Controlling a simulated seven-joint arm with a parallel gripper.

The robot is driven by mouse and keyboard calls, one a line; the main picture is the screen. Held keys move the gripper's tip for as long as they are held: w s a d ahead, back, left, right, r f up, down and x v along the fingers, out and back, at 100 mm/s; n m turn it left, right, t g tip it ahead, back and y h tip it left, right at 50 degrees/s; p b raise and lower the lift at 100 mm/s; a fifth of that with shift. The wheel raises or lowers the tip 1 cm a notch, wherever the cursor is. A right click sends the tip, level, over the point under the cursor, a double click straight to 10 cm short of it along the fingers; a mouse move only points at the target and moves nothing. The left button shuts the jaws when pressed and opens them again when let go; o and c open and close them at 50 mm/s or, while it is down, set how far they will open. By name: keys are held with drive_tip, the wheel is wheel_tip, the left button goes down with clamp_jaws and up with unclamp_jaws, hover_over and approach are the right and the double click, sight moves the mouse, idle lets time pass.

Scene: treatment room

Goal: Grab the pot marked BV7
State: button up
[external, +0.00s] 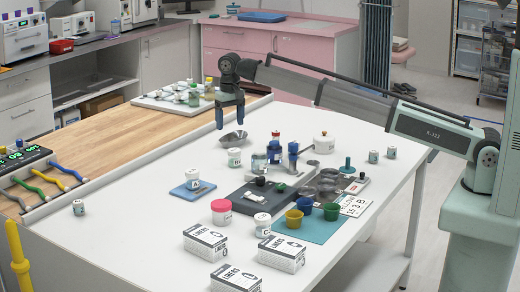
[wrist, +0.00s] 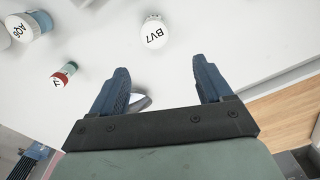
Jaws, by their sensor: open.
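The pot marked BV7 (wrist: 154,34) is small and white, with its marking facing up in the wrist view. It stands on the white table, just beyond my open fingertips and roughly centred between them. In the external view, the small white pot (external: 234,158) in front of the metal bowl appears to be this one; its marking is too small to read there. My gripper (external: 230,117) hangs over the table above and behind the pot, pointing down, empty. In the wrist view my gripper (wrist: 160,68) shows both fingers apart, with nothing between them.
A metal bowl (external: 233,138) lies below my gripper, partly hidden by a finger in the wrist view. A pot marked AQ6 (wrist: 30,25) and a red-banded vial (wrist: 64,73) stand to the left there. A dark tray (external: 240,200) and boxes (external: 205,242) are nearer the front.

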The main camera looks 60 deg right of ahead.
sight(235, 150)
drive_tip(key=f+n, duration=0.4)
drive_tip(key=n, duration=0.3)
drive_tip(key=s+f+n, duration=0.1)
drive_tip(key=f+n, duration=0.4)
drive_tip(key=n, duration=0.3)
drive_tip(key=f+n, duration=0.5)
drive_tip(key=n, duration=0.3)
drive_tip(key=shift+s+d, duration=0.15)
drive_tip(key=shift+s, duration=0.1)
drive_tip(key=shift+c, duration=0.4)
drive_tip(key=c, duration=1)
